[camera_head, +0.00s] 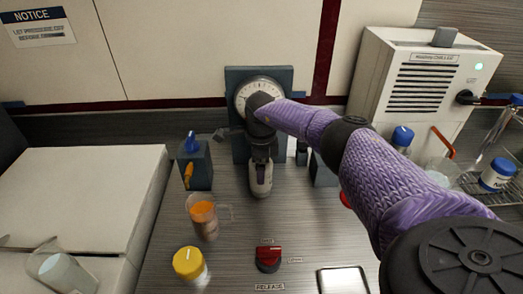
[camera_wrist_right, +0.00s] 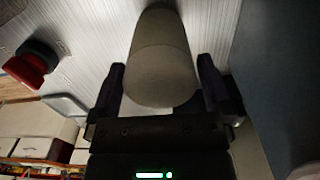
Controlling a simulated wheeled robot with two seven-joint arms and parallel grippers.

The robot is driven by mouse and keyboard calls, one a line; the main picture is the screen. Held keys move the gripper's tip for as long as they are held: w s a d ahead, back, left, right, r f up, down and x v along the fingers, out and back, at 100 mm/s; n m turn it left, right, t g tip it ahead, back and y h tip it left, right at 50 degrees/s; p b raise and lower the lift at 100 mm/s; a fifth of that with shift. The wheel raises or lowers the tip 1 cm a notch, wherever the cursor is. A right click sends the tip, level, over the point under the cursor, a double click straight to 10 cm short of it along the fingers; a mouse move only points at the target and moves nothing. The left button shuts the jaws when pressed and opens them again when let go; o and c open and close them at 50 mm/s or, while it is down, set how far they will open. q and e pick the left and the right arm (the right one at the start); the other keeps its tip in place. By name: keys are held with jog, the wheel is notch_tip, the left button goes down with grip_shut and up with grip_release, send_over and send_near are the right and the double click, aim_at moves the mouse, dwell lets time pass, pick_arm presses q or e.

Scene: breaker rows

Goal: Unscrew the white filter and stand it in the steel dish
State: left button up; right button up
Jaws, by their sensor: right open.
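The white filter, a pale grey-white cylinder with a rounded end (camera_head: 261,186), shows below my right gripper (camera_head: 260,160) in the head view, in front of the dial. In the right wrist view the filter (camera_wrist_right: 160,70) lies between the two fingers of my right gripper (camera_wrist_right: 160,88). The fingers are open, with a narrow gap on each side. The gripper and wrist hide the filter's upper end and its mount in the head view. A flat square piece with a pale rim (camera_head: 343,280) lies at the front; I cannot tell whether it is the steel dish. My left gripper is out of view.
A round dial (camera_head: 258,90) on a blue-grey plate stands behind. A blue-grey block (camera_head: 195,165) with blue and orange parts, an orange-filled beaker (camera_head: 203,217), a yellow-lidded jar (camera_head: 189,265) and a red knob (camera_head: 268,257) stand nearby. A white cabinet (camera_head: 425,85) is at right.

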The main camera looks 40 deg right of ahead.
jog(key=c, duration=0.9)
jog(key=shift+f+n+b, duration=0.15)
jog(key=shift+n+b, duration=0.15)
jog(key=shift+n, duration=0.1)
jog(key=n+b, duration=0.4)
jog(key=n, duration=0.7)
jog(key=shift+f+n+b, duration=0.15)
jog(key=shift+n+b, duration=0.2)
jog(key=shift+n, duration=0.05)
jog(key=n, duration=0.2)
jog(key=shift+n, duration=0.4)
jog(key=shift+r+n+b, duration=0.3)
jog(key=shift+n, duration=0.6)
jog(key=o, duration=0.9)
